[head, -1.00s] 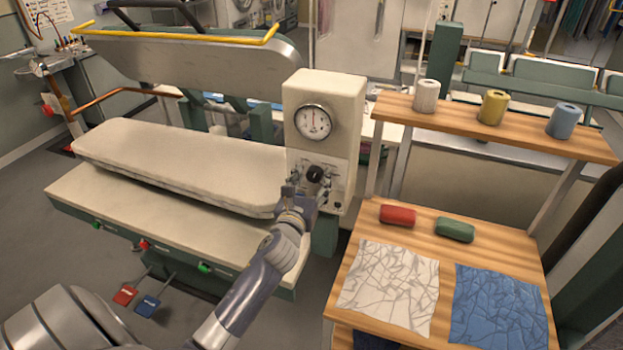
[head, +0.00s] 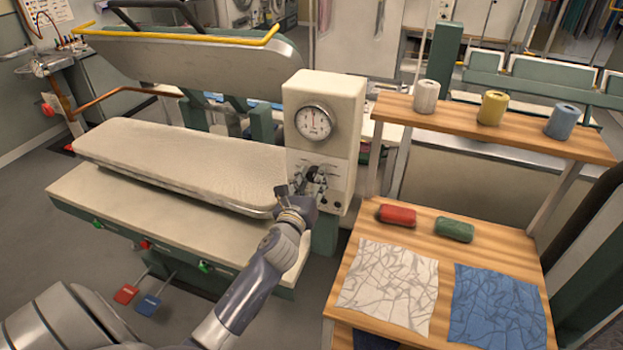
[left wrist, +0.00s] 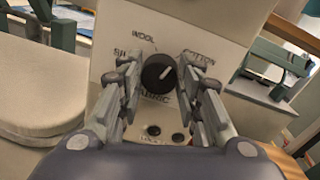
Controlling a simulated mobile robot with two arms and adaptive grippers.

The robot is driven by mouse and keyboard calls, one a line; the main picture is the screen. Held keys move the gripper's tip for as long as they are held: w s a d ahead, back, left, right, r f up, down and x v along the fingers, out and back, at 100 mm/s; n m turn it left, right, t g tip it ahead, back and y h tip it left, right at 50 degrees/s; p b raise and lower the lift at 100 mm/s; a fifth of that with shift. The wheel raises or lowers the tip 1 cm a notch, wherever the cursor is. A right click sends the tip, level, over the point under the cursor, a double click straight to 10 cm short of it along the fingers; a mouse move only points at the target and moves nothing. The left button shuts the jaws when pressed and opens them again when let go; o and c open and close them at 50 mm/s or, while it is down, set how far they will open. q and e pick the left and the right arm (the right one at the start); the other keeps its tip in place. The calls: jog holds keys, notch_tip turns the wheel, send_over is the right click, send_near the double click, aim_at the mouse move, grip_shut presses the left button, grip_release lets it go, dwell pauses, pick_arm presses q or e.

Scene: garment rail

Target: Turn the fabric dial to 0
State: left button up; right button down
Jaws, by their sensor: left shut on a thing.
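The fabric dial is a round black knob (left wrist: 158,73) on the cream front of the press's control box (head: 301,89). In the left wrist view its white pointer line aims up and right, toward the COTTON label. WOOL stands above left, a partly hidden label starting SIL at the left, and FABRIC below. No 0 mark is readable. My left gripper (head: 309,179) is at the dial, its fingers on the left and right sides of the knob, shut on it. In the head view the gripper partly hides the dial. My right gripper is not in view.
A round gauge (head: 314,122) sits above the dial. The padded pressing board (head: 180,165) lies to the left, under the raised upper plate (head: 190,62). A wooden shelf unit (head: 490,230) with cloths and spools stands close on the right.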

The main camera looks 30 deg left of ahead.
pick_arm(q)
jog(key=n+p, duration=0.1)
jog(key=n, duration=0.2)
jog(key=shift+r+n, duration=0.1)
jog(key=shift+n, duration=0.2)
jog(key=n, duration=0.3)
jog(key=shift+a+p, duration=0.1)
jog(key=shift+p, duration=0.25)
jog(key=n, duration=0.4)
jog(key=shift+h+p, duration=0.3)
jog(key=n, duration=0.3)
jog(key=shift+a, duration=0.1)
jog(key=n, duration=0.3)
jog(key=shift+n+h+p, duration=0.3)
jog(key=shift+n+h, duration=0.1)
jog(key=n, duration=0.4)
jog(key=shift+f, duration=0.25)
jog(key=n, duration=0.4)
jog(key=shift+h, duration=0.4)
jog(key=shift+f+n+t, duration=0.1)
jog(key=shift+n+t, duration=0.2)
jog(key=shift+n, duration=1.3)
